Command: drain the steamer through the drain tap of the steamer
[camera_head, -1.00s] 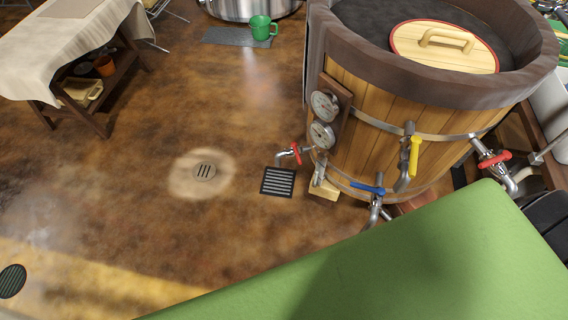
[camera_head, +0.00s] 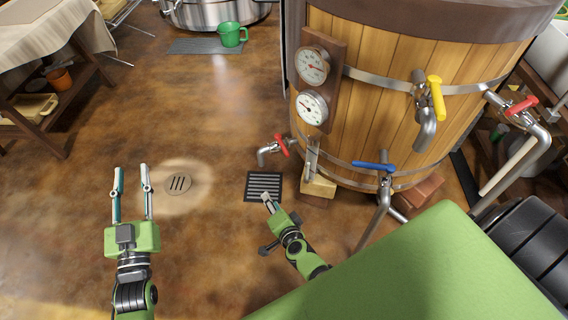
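The steamer (camera_head: 385,95) is a big wooden-staved tub with metal hoops. Several taps are on or beside it: a low red-handled tap (camera_head: 281,146) at its left, a blue-handled one (camera_head: 374,166) and a yellow-handled one (camera_head: 436,97) in front, and a red-handled one (camera_head: 521,106) on a pipe at the right. Which is the drain tap is not labelled. My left gripper (camera_head: 132,180) is open and empty above the floor, left of the taps. My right gripper (camera_head: 267,197) is below the low red tap, apart from it, seen edge-on; its opening cannot be told.
A square floor grate (camera_head: 256,178) lies below the low red tap; a round drain (camera_head: 178,184) lies to its left. Two gauges (camera_head: 312,67) are on the steamer. A cloth-covered table (camera_head: 45,35) and a green mug (camera_head: 231,35) stand farther back. The floor between is clear.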

